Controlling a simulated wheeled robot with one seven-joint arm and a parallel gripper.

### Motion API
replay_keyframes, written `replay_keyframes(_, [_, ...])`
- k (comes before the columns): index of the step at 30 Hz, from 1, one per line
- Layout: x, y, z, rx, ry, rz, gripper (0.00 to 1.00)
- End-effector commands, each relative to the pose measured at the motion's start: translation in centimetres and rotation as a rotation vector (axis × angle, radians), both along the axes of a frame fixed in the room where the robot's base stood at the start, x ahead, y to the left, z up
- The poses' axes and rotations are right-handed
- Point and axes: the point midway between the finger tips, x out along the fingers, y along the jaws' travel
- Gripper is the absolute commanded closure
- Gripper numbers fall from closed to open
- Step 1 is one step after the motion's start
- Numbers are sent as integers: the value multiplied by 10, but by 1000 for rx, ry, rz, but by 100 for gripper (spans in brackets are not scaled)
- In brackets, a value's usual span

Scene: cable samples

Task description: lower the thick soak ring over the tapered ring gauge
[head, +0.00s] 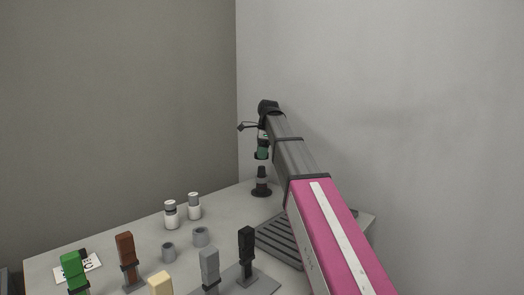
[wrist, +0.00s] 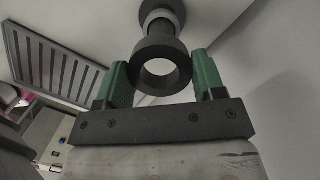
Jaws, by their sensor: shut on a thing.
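The thick soak ring (wrist: 138,72) is a dark ring held between the green fingers of my gripper (wrist: 162,74) in the wrist view. Pale surface shows through its open hole. In the head view the ring (head: 261,156) is a small dark band at the lower end of my gripper (head: 262,149). The tapered ring gauge (head: 261,182) stands upright below it, black with a grey band and a wide black base. In the wrist view the gauge (wrist: 163,17) appears beyond the ring, toward the top edge, and is not inside the hole. The ring partly overlaps the gauge's tip there.
Several coloured samples on stands, including a brown one (head: 126,247), fill the front. Walls rise behind the table.

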Motion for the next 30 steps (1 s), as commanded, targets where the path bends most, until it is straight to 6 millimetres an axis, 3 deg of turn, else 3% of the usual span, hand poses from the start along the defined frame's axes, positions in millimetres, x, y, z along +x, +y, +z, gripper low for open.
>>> replay_keyframes(21, [0,0,-49,0,0,0,59])
replay_keyframes(30, [0,0,-56,0,0,0,59])
